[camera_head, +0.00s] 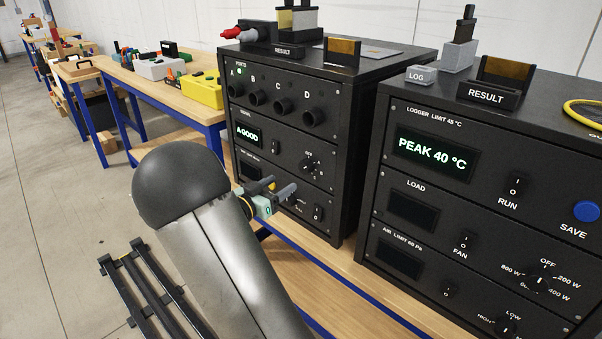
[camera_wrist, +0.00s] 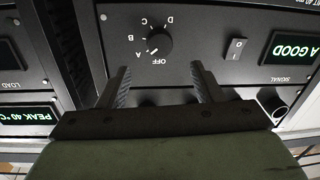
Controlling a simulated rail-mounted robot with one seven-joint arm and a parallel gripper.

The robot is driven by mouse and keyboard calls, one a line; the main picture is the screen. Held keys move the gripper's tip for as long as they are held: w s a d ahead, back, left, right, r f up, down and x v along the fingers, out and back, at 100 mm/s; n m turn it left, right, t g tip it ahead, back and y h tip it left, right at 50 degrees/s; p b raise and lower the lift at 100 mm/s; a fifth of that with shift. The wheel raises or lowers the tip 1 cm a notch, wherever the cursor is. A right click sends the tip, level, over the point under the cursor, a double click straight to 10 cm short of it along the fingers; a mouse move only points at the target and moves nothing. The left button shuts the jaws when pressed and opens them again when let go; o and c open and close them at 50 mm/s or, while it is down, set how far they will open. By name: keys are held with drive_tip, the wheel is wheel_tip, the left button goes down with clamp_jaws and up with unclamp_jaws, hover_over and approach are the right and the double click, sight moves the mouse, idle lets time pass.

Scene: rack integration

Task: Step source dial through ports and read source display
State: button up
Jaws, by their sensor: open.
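The source dial (camera_head: 309,165) is a small black knob on the middle panel of the left rack unit, marked OFF and A to D. The wrist view shows the dial (camera_wrist: 158,41) upside down, its white mark pointing towards A. The source display (camera_head: 247,133) reads "A GOOD" in green, also in the wrist view (camera_wrist: 292,47). Port sockets A to D (camera_head: 283,106) line the top panel, with a green light near A. My gripper (camera_head: 278,188) is open and empty, in front of the panel below the dial. In the wrist view its fingers (camera_wrist: 160,74) stand apart from the dial.
A rocker switch (camera_wrist: 236,48) lies between dial and display. The right logger unit (camera_head: 480,190) reads "PEAK 40 °C" and stands close by. Result holders (camera_head: 283,50) and small items sit on top. A yellow box (camera_head: 202,90) is on the bench at left.

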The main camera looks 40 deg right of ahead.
sight(303, 169)
drive_tip(key=x, duration=0.9)
drive_tip(key=shift+d, duration=0.25)
drive_tip(key=c, duration=1)
